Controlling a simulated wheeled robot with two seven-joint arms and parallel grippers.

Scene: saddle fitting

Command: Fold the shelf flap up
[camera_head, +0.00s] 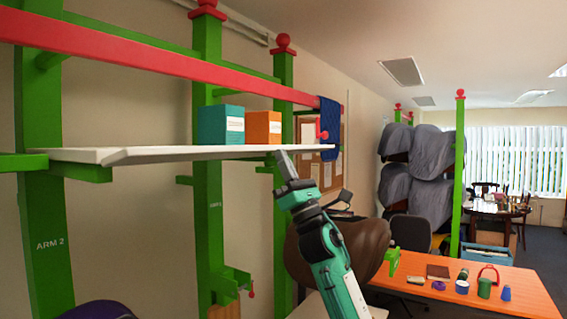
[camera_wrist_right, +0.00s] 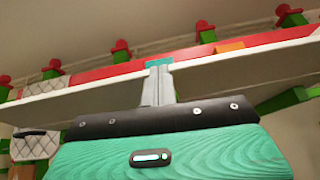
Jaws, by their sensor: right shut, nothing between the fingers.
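The shelf flap appears to be the long white board (camera_head: 130,155), lying about level along the green frame below a red rail. It also shows in the right wrist view (camera_wrist_right: 215,85). My right gripper (camera_head: 280,153) is shut and empty, pointing up at the board's front edge near its right end. In the right wrist view its closed fingers (camera_wrist_right: 159,72) overlap the board; I cannot tell whether they touch it. My left gripper is not in view.
A teal box (camera_head: 221,125) and an orange box (camera_head: 263,128) stand on the board. A blue cloth (camera_head: 330,125) hangs at its right end. A brown saddle (camera_head: 358,245) is behind my right arm. An orange table (camera_head: 420,283) with small items stands at right.

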